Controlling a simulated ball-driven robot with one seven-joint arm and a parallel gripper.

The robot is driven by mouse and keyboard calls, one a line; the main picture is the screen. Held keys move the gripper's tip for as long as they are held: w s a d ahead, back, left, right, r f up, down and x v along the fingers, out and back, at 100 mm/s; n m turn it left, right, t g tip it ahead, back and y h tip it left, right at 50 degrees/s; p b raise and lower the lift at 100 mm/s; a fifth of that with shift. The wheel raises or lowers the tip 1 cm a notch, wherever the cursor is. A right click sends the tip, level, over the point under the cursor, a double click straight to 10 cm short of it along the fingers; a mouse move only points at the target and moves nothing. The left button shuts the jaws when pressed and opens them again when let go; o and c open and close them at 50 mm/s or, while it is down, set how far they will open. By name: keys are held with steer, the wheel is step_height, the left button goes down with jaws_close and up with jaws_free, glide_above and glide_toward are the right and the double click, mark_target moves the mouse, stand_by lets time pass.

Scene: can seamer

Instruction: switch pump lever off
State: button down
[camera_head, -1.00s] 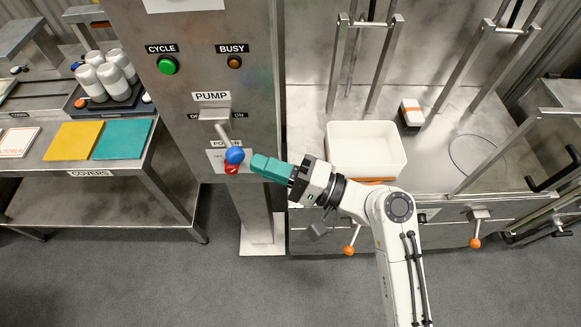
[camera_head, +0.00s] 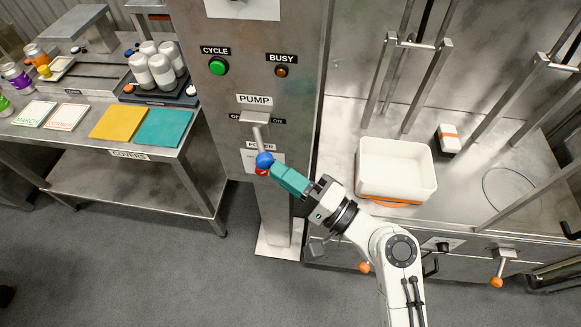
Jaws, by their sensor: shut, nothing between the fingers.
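The pump lever (camera_head: 260,137) is a grey metal lever with a blue ball knob (camera_head: 264,160) at its lower end. It hangs from a bracket under the PUMP label (camera_head: 255,99) on the steel column, between the OFF and ON marks, and its tip leans slightly right of straight down. My gripper (camera_head: 275,169), with teal fingers, is shut and empty. Its fingertips are right beside the knob on its lower right; I cannot tell whether they touch it. A red part (camera_head: 262,171) shows just below the knob, partly hidden by the knob and fingers.
A green CYCLE button (camera_head: 218,66) and a BUSY lamp (camera_head: 281,71) sit higher on the column. A white bin (camera_head: 397,168) stands on the steel bench at right. A table with teal and yellow covers (camera_head: 117,122) is at left.

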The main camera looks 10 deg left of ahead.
steer(key=s+a+m+t+h, duration=0.1)
steer(key=s+a+t, duration=0.1)
steer(key=a, duration=0.4)
steer(key=shift+a+m+p, duration=0.15)
steer(key=shift+m+p, duration=0.15)
steer(key=shift+p, duration=0.15)
steer(key=shift+s, duration=0.2)
